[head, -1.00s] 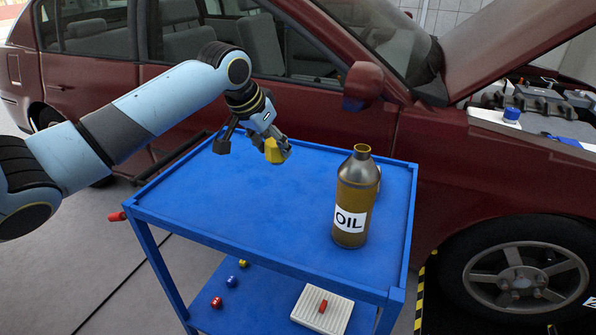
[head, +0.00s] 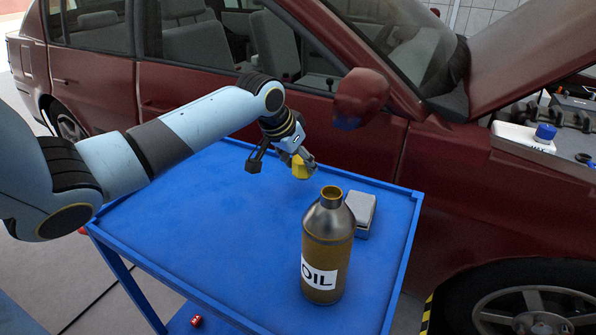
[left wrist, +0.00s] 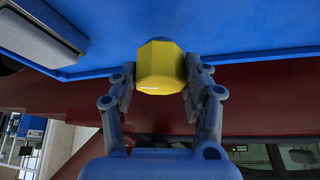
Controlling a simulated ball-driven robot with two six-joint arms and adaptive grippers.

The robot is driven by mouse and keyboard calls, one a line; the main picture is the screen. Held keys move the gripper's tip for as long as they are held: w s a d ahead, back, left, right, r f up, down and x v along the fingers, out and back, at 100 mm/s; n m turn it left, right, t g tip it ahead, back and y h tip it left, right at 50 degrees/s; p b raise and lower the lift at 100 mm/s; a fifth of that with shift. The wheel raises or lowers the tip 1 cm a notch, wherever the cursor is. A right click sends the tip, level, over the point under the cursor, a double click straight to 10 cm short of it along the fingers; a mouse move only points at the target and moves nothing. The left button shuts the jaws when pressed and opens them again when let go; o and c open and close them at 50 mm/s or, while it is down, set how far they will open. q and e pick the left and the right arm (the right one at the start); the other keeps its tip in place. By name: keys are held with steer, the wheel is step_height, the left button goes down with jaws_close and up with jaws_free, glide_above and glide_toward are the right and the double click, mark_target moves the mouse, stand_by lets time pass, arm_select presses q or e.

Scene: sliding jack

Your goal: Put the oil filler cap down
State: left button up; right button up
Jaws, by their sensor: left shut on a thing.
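The yellow oil filler cap (head: 300,167) is held in my left gripper (head: 298,160) above the back part of the blue cart top. In the left wrist view the faceted cap (left wrist: 160,68) sits between the two fingers of my left gripper (left wrist: 160,75), which are shut on it. The blue cart top (head: 200,215) lies below it; whether the cap touches the surface I cannot tell. The oil bottle (head: 328,247), brown with a white label and an open neck, stands upright to the right of and nearer than the gripper. My right gripper is not in view.
A grey box-like object (head: 360,212) lies on the cart behind the oil bottle. The left and middle of the cart top are clear. The red car (head: 440,170) stands close behind the cart, its hood raised. A blue-capped white reservoir (head: 524,138) shows in the engine bay.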

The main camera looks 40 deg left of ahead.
mark_target(300, 174)
arm_select(q)
step_height(300, 174, down, 4)
steer(key=shift+r, duration=0.25)
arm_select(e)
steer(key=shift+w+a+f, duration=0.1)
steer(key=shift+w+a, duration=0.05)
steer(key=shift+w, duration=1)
arm_select(q)
steer(key=shift+f, duration=0.15)
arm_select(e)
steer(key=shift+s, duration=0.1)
arm_select(q)
steer(key=o, duration=1.4)
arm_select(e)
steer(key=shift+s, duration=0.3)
